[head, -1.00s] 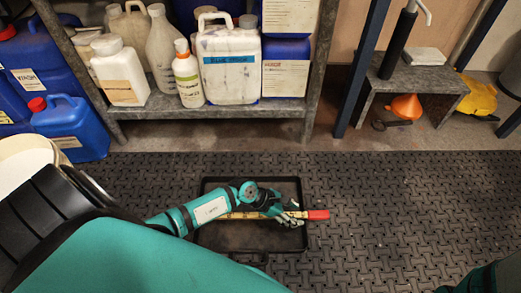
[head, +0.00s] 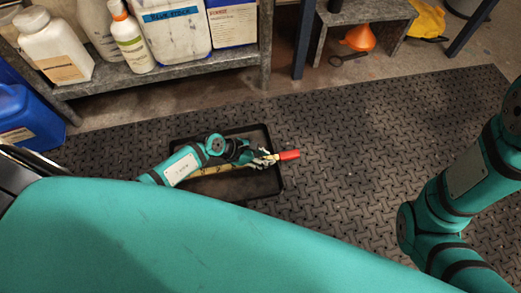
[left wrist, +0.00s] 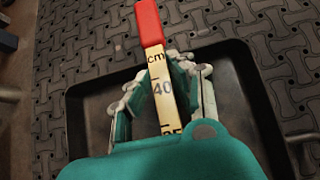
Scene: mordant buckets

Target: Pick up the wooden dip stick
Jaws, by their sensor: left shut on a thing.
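The wooden dip stick (head: 210,170) has a red end and lies across a black tray (head: 271,185) on the floor. My left gripper (head: 265,158) is shut on the dip stick near the red end. In the left wrist view its fingers (left wrist: 160,85) stand on both sides of the stick, over the tray (left wrist: 240,75). I cannot tell whether the stick is clear of the tray. My right gripper is out of view.
A grey shelf (head: 165,80) with white bottles and jugs stands at the back left. A blue jerrycan (head: 25,120) stands at the left. An orange funnel (head: 358,38) sits under a small grey bench (head: 385,12) at the back. The black patterned mat (head: 370,130) is clear right of the tray.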

